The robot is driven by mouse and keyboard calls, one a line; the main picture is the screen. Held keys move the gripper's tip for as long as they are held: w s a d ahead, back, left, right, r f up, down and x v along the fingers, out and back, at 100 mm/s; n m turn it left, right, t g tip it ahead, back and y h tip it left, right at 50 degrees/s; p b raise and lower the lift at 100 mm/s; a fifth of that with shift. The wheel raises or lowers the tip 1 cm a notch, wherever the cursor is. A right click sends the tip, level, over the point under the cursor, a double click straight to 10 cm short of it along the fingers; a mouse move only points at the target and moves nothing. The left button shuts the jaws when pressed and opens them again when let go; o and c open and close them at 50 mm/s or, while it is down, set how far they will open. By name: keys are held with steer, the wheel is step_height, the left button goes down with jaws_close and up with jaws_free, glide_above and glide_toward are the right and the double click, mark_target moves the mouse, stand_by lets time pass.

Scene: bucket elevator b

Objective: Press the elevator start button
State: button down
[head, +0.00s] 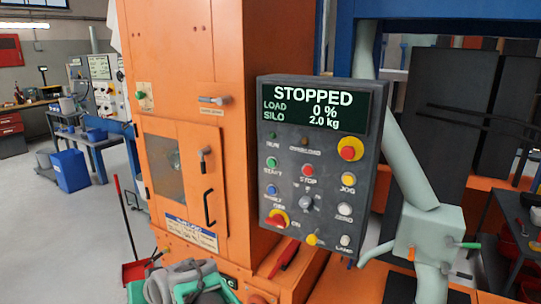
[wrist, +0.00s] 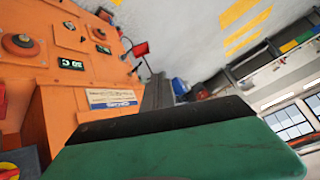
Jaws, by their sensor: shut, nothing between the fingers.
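The grey control panel (head: 318,170) hangs at the right of the orange elevator housing in the head view. Its screen (head: 313,107) reads STOPPED, load 0 %, silo 2.0 kg. The green start button (head: 271,163) is on the panel's left side, below the run lamp (head: 272,134) and left of the red stop button (head: 308,170). My gripper (head: 195,286), grey and green, is low at the bottom edge of the head view, below and left of the panel and apart from it.
The orange housing (head: 185,110) stands left of the panel, with a door handle (head: 208,208) sticking out. A pale duct (head: 410,170) runs at the right. A red emergency stop (head: 350,149) and a red-yellow switch (head: 277,219) share the panel. The panel's face is unobstructed.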

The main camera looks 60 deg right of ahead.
mark_target(272, 163)
steer(key=w+d+r+m+t+h+p, duration=0.2)
steer(key=d+r+m+t, duration=0.15)
steer(key=d+r, duration=0.55)
steer(key=s+d+r+m+h+p, duration=0.1)
steer(key=s+d+r+m+h, duration=0.2)
steer(key=d, duration=0.4)
steer(key=s+d+r+m+t+h+p, duration=0.1)
steer(key=s+d+r+m+h, duration=0.3)
steer(key=d, duration=0.3)
steer(key=s+d+r+m+t+h+p, duration=0.1)
steer(key=s+d+r+m+h, duration=0.2)
steer(key=d, duration=0.4)
steer(key=shift+s+d+r+m+p, duration=0.15)
steer(key=shift+s+d+m+p, duration=0.2)
steer(key=shift+m, duration=0.1)
steer(key=shift+d+t, duration=0.1)
steer(key=shift+t, duration=0.15)
steer(key=shift+w+d+b, duration=0.15)
steer(key=shift+d+b, duration=0.3)
steer(key=shift+d, duration=1)
steer(key=shift+w+d+b, duration=0.15)
steer(key=shift+d+b, duration=0.25)
steer(key=shift+d, duration=1)
steer(key=shift+w+d+b, duration=0.15)
steer(key=shift+d+b, duration=0.3)
steer(key=shift+d, duration=1)
